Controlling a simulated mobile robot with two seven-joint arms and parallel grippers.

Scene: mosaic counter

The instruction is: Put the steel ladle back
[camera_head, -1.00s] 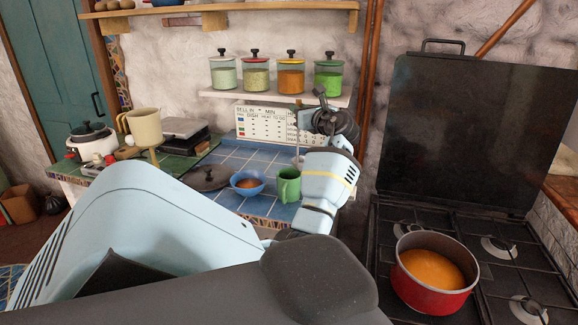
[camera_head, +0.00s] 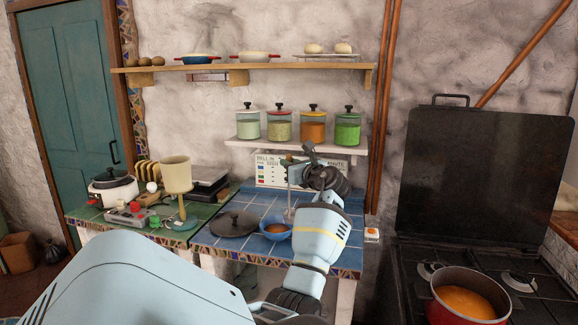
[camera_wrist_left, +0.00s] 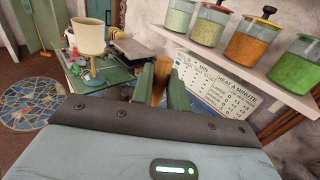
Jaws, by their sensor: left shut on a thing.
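My left gripper (camera_head: 298,168) is shut on the brown wooden handle of the steel ladle (camera_head: 290,202), above the blue-tiled counter. In the left wrist view the handle (camera_wrist_left: 160,78) is upright between the two fingers. In the head view the thin grey shaft hangs down just behind a blue bowl (camera_head: 274,229) with brown contents. My arm partly covers the bowl. I cannot tell whether the ladle's lower end touches anything. My right gripper is not in view.
Jars (camera_head: 312,128) stand on a low shelf above a printed board (camera_head: 270,172). A dark lid (camera_head: 234,223) lies left of the bowl. A cream cup-shaped vessel (camera_head: 177,176) stands further left. A red pot (camera_head: 466,302) of orange soup sits on the stove at right.

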